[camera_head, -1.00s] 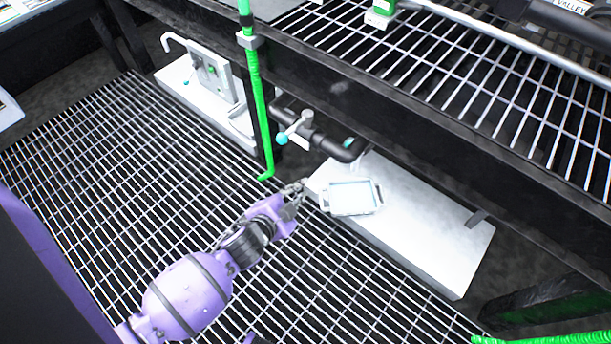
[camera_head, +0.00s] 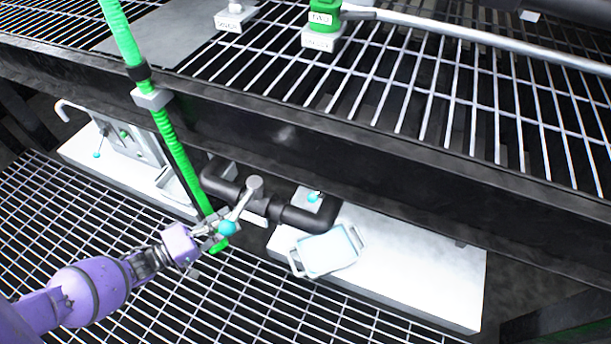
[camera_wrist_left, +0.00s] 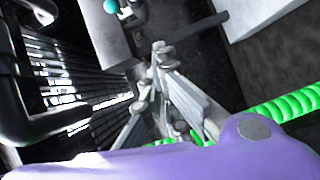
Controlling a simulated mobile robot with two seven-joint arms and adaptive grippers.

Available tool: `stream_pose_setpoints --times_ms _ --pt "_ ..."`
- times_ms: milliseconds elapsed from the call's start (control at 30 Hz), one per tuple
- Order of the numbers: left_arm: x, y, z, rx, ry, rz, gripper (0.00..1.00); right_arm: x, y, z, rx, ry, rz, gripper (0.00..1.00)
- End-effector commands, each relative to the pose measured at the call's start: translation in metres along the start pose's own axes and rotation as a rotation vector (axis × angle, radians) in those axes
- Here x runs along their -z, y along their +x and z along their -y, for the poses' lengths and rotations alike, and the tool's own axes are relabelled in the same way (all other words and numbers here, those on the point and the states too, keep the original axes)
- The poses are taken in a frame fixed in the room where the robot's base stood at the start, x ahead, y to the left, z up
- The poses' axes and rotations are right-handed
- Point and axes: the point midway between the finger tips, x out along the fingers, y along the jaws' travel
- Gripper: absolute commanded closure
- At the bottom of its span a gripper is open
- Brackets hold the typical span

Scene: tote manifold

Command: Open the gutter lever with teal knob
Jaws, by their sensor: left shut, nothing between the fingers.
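The gutter lever (camera_head: 243,205) is a pale handle on a black pipe (camera_head: 293,216) under the rack. It slants down to the left and ends in a teal knob (camera_head: 227,228). My left gripper (camera_head: 217,234) is shut and empty, overlapping the knob's left side in the head view. I cannot tell whether it touches the knob. In the left wrist view the gripper's fingers (camera_wrist_left: 160,52) point up the picture. A teal ball (camera_wrist_left: 110,6) shows at the top edge there, apart from the fingers; I cannot tell which knob it is. My right gripper is not in view.
A green hose (camera_head: 172,140) hangs just behind my left gripper. A clear tray with handles (camera_head: 328,252) rests on a white slab (camera_head: 420,268) to the right. A dark rack beam (camera_head: 340,150) runs above the pipe. A grey panel (camera_head: 125,140) stands at the left.

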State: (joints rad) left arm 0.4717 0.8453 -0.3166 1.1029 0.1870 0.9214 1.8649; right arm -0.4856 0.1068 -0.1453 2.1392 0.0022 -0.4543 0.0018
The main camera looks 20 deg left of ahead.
Motion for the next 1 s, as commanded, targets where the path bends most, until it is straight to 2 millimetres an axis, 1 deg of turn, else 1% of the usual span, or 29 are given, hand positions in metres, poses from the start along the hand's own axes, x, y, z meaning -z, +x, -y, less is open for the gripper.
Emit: stream_pose_setpoints --times_ms 33,100,200,333,433,567,1000 --pt "0.0 -0.004 -0.007 -0.038 -0.098 0.001 1.0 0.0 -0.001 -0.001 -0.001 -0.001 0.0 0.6" --pt "0.0 -0.006 -0.018 -0.087 -0.217 0.009 1.0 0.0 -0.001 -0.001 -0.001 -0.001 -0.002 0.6" --pt "-0.002 -0.007 -0.028 -0.124 -0.321 0.027 1.0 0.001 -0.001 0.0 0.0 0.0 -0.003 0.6" --pt "-0.002 -0.002 -0.029 -0.129 -0.369 0.033 1.0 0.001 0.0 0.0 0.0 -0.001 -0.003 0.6" --pt "-0.003 0.009 -0.031 -0.13 -0.37 0.033 1.0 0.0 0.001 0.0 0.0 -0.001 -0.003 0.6" --pt "-0.003 0.033 -0.034 -0.13 -0.368 0.033 1.0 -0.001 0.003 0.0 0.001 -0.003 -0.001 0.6" --pt "-0.004 0.129 -0.045 -0.128 -0.367 0.033 1.0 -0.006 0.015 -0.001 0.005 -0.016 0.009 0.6"
